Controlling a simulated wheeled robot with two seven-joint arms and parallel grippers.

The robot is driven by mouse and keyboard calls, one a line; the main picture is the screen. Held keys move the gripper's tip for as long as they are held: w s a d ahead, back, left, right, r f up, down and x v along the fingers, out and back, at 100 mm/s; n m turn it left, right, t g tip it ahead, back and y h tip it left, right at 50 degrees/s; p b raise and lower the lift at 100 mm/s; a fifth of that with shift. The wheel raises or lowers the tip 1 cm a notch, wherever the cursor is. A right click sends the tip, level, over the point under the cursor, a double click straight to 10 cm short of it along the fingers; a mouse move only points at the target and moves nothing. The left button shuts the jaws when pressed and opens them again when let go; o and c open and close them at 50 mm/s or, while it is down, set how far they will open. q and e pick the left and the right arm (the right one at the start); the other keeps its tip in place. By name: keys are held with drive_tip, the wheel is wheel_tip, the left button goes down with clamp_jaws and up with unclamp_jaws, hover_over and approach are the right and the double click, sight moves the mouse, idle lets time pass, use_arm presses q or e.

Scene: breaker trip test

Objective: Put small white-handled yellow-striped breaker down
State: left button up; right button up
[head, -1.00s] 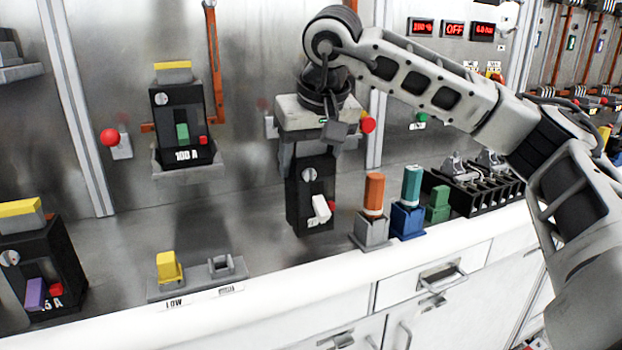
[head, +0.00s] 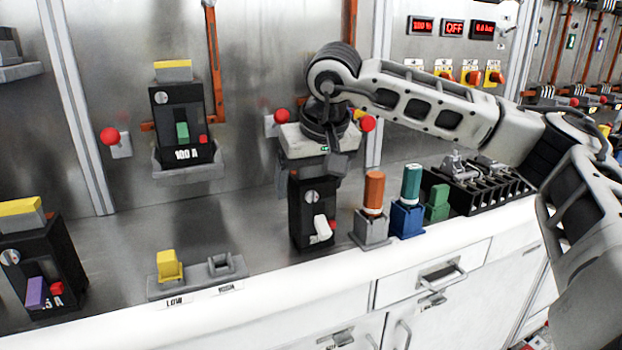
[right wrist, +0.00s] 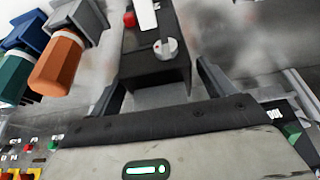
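The small black breaker (head: 303,222) with a white handle (head: 321,229) and a red button stands upright on the steel counter, left of the grey block with the orange fuse. Its top is hidden under my right gripper (head: 312,165), so I cannot see its yellow stripe. In the right wrist view the breaker (right wrist: 152,68) lies between my right gripper's two dark fingers (right wrist: 160,92). The fingers stand apart, with a visible gap beside the breaker on the right, so the gripper looks open. My left gripper is out of view.
The orange fuse (head: 373,190) and teal fuse (head: 411,184) stand close to the right, with a black rack (head: 470,192) beyond. A 100 A breaker (head: 181,125) hangs on the wall. A low grey holder (head: 190,283) with a yellow piece sits front left. Counter between is bare.

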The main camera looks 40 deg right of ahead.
drive_tip(key=shift+r, duration=0.2)
drive_tip(key=shift+s+r, duration=0.15)
drive_tip(key=shift+r, duration=0.2)
drive_tip(key=v, duration=1.1)
drive_tip(key=shift+s+a, duration=0.1)
